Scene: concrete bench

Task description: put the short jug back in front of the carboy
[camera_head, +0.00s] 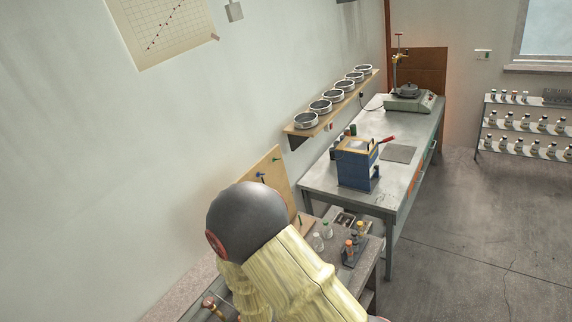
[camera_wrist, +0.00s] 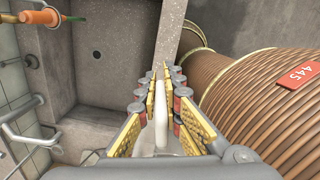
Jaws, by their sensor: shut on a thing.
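In the wrist view my gripper (camera_wrist: 163,76) is shut on a thin, pale, upright piece (camera_wrist: 161,118). It looks like part of the short jug, but the jug's body is not clearly visible. A large ribbed brown round vessel (camera_wrist: 255,95) with a red tag reading 445 fills the right side, close beside my fingers. It appears to be the carboy. In the head view my arm covers the work area, so my gripper, the jug and the carboy are hidden there.
A grey sink basin (camera_wrist: 115,60) with a drain lies left of my fingers, with an orange-handled fitting (camera_wrist: 40,17) beyond. A speckled ledge (camera_wrist: 170,35) runs ahead. In the head view, small bottles in a rack (camera_head: 352,250) and a blue box (camera_head: 358,167) stand farther off.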

